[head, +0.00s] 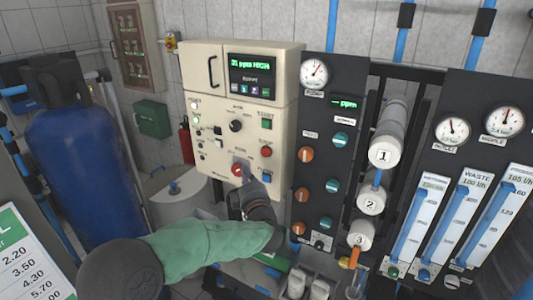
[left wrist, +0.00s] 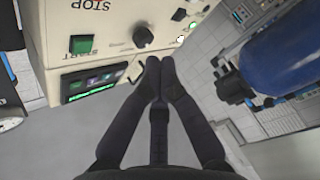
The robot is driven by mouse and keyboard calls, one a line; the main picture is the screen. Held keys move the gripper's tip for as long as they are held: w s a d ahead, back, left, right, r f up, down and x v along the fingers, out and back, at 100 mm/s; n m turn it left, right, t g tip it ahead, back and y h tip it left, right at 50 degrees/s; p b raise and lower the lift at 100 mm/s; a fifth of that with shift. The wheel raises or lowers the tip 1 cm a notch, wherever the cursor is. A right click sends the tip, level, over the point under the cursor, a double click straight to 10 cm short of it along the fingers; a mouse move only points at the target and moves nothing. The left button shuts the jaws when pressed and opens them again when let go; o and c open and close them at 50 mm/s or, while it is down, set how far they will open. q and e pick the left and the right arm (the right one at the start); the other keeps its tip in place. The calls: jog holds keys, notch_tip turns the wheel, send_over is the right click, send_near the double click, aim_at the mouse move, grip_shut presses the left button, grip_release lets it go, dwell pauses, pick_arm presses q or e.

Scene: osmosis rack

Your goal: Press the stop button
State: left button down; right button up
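The stop button is the round red button (head: 265,152) on the right of the cream control panel (head: 220,95), under the green START button (head: 265,124). My left gripper (head: 246,180) is in front of the panel's lower part, below and left of the stop button. In the left wrist view its fingertips (left wrist: 160,64) are together with nothing between them. My right gripper is not in view.
A red emergency-type knob (head: 237,169) sits just by my left gripper, and a blue button (head: 265,177) is below the stop button. A black selector knob (head: 236,126) is left of START. The dark gauge panel (head: 318,130) stands to the right, a blue tank (head: 75,150) to the left.

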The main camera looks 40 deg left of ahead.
pick_arm(q)
jog(key=p, duration=0.1)
send_near(261, 151)
jog(key=shift+s+a+x, duration=0.15)
jog(key=shift+s+x, duration=0.05)
jog(key=shift+x, duration=0.75)
jog(key=shift+s+a+x, duration=0.15)
jog(key=shift+x, duration=0.75)
jog(key=shift+s+a+x, duration=0.1)
jog(key=shift+s+x, duration=0.1)
jog(key=shift+x, duration=0.75)
jog(key=shift+w, duration=0.15)
jog(key=shift+w, duration=0.3)
jog(key=shift+w+a+b, duration=0.1)
jog(key=shift+w+b, duration=0.25)
jog(key=shift+w, duration=0.05)
jog(key=shift+s, duration=0.1)
jog(key=shift+s+b, duration=0.35)
jog(key=shift+s, duration=0.4)
